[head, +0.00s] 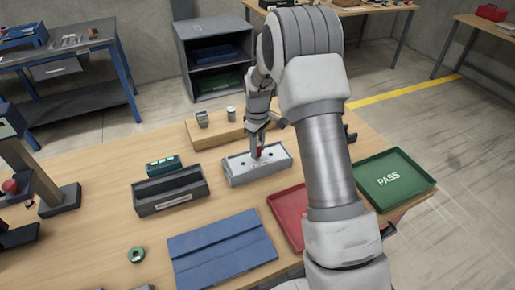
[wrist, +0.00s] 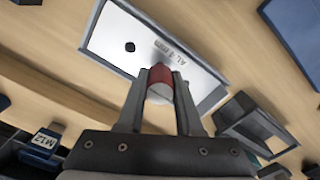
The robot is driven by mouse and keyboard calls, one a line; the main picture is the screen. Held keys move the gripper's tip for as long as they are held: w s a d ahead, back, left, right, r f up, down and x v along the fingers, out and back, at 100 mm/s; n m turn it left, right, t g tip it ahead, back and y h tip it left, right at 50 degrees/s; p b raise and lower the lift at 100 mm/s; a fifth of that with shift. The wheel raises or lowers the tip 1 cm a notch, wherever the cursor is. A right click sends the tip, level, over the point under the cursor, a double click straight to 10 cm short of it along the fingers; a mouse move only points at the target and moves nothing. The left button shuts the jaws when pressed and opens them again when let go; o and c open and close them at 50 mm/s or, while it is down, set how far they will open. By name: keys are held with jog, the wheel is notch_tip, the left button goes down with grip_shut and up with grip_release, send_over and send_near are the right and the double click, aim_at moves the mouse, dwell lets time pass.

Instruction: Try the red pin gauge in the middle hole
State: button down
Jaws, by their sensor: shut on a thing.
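The red pin gauge (wrist: 160,78) is between the fingers of my gripper (wrist: 160,92) in the wrist view. In the head view my gripper (head: 258,143) points down over the pale metal block (head: 258,174), with a bit of the red gauge (head: 259,152) showing at the block's middle. The block also shows in the wrist view (wrist: 106,38), with one dark hole (wrist: 129,46) bare beside the gauge. The middle hole is hidden behind the gauge and fingers. I cannot tell whether the gauge's tip is above the hole or in it.
A dark grey open box (head: 172,191) and a green-topped case (head: 163,166) stand left of the block. A blue mat (head: 222,248) lies in front. A red tray (head: 288,214) and green PASS tray (head: 392,180) are right. A wooden stand (head: 214,133) is behind.

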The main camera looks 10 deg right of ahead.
jog(key=shift+r+p, duration=1.45)
jog(key=shift+r, duration=1.1)
jog(key=shift+f, duration=0.1)
jog(key=shift+f+b, duration=1.55)
jog(key=shift+f, duration=0.55)
jog(key=shift+f+b, duration=0.35)
jog(key=shift+b, duration=0.05)
jog(key=shift+r, duration=0.1)
jog(key=shift+r+p, duration=1.55)
jog(key=shift+r, duration=0.9)
